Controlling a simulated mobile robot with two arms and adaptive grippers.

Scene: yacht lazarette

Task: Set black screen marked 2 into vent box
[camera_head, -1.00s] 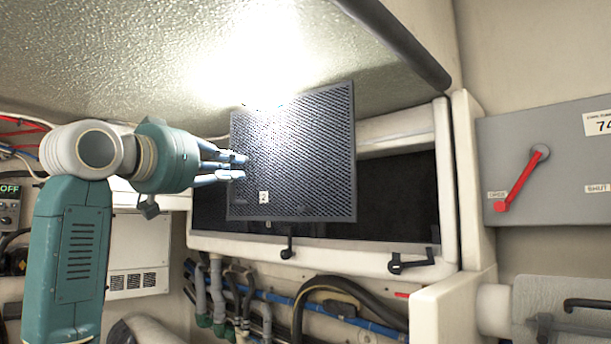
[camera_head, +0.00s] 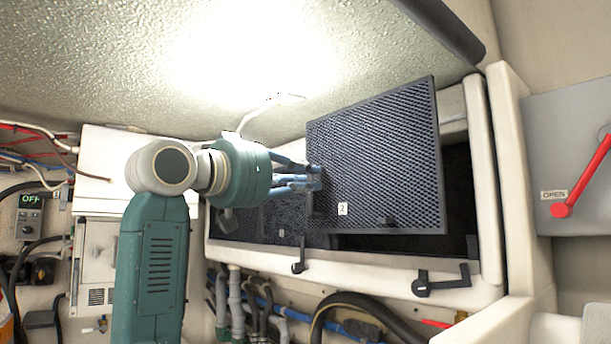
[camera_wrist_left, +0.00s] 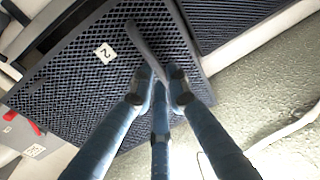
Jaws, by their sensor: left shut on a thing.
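The black screen marked 2 (camera_head: 385,150) is a flat dark mesh panel with a small white "2" label at its lower left. My left gripper (camera_head: 312,180) is shut on it near its left edge, and the screen hangs tilted in front of the vent box (camera_head: 352,247). In the left wrist view the fingers (camera_wrist_left: 161,82) close on a dark raised bar on the screen (camera_wrist_left: 75,85). The box has a white frame and a dark inside, partly hidden by the screen. Another dark mesh panel (camera_head: 285,215) shows in the box's left part, behind the gripper. My right gripper is not in view.
Black latches (camera_head: 440,282) (camera_head: 299,262) sit on the lower frame. A grey panel with a red lever (camera_head: 582,180) marked OPEN is at the right. Hoses (camera_head: 345,310) run below. A dark padded bar (camera_head: 440,28) and a bright sloped ceiling are above.

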